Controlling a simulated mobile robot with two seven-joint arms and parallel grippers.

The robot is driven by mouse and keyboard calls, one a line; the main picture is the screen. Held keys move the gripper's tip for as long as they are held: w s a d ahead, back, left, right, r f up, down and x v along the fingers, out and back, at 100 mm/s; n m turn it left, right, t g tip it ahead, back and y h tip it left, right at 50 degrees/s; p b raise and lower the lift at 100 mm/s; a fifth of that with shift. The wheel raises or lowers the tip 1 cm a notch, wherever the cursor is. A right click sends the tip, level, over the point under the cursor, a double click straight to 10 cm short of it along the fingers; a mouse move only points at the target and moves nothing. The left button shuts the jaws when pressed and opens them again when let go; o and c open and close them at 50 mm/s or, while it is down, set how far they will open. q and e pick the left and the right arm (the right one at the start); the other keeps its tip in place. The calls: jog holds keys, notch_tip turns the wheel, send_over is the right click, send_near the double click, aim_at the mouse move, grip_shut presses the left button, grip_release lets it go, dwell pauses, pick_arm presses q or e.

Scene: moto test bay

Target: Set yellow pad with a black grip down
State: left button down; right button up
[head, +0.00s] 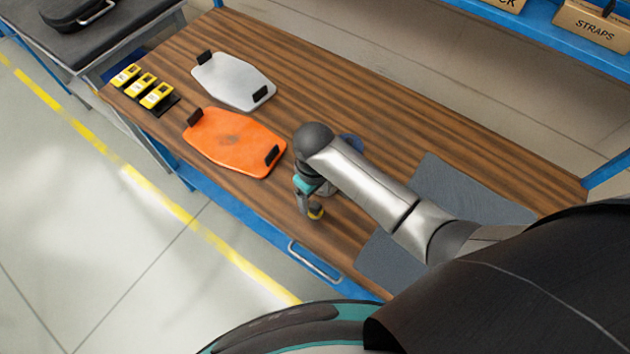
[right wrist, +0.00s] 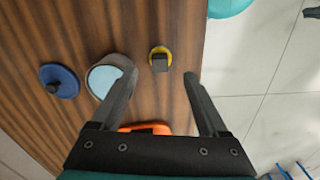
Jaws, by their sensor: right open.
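The yellow pad with a black grip (right wrist: 160,58) rests on the wooden bench, close to its front edge, in the right wrist view. A bit of its yellow also shows in the head view (head: 317,213), mostly hidden by my gripper. My right gripper (right wrist: 160,84) is open, its two fingers spread with nothing between them. The pad lies just beyond the fingertips, roughly centred between them, and looks apart from both. In the head view my right gripper (head: 308,207) points down over the bench's front part. My left gripper is not in view.
A blue pad with a dark grip (right wrist: 58,80) and a round grey container with a light blue inside (right wrist: 103,78) are beside it. An orange board (head: 228,145), a pale grey board (head: 231,82), several yellow blocks (head: 141,87) and a grey mat (head: 466,195) lie on the bench (head: 400,125).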

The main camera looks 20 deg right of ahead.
aim_at(315, 207)
jog(key=shift+r+p, duration=0.45)
jog(key=shift+r, duration=2.2)
